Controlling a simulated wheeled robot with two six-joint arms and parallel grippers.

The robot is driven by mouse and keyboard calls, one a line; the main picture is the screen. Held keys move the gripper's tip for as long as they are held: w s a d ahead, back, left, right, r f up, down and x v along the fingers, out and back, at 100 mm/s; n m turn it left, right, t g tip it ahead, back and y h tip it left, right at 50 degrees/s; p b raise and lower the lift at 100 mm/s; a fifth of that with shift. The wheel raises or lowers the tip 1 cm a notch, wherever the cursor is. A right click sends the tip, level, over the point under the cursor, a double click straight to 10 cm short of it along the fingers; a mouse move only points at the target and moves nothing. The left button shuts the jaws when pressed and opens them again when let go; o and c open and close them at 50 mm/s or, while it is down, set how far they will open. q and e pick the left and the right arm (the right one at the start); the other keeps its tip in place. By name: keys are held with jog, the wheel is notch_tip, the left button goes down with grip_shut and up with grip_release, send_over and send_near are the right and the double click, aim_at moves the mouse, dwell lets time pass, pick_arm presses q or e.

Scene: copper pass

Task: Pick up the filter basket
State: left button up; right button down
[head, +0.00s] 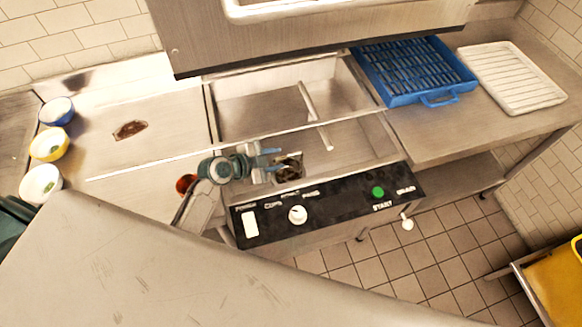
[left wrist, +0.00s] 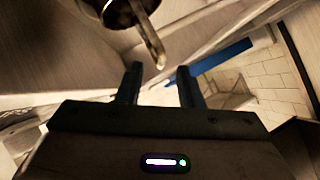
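The filter basket (head: 290,168) is a small, dark-looking piece in the machine's basin, just behind the black control panel, with brown matter in it. In the left wrist view, a round metal basket (left wrist: 112,14) with a handle bar (left wrist: 152,48) shows at the top. My left gripper (head: 279,158) is right beside the basket, partly covering it in the head view. In the left wrist view, its two fingers (left wrist: 160,72) are apart with nothing between them, and the handle's end lies just beyond the gap. My right gripper is not in view.
The black control panel (head: 330,207) runs along the front. The raised hood (head: 310,38) hangs above the basin. A blue rack (head: 430,98) and a white tray (head: 512,78) lie right. Several bowls, including a yellow one (head: 50,145), stand left. A reddish cup (head: 186,184) is near my arm.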

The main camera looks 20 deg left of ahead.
aim_at(286, 156)
pick_arm(q)
jog(key=x, duration=0.4)
jog(key=shift+w+d, duration=0.3)
jog(key=shift+w, duration=0.05)
jog(key=shift+w+d+f, duration=0.2)
grip_shut()
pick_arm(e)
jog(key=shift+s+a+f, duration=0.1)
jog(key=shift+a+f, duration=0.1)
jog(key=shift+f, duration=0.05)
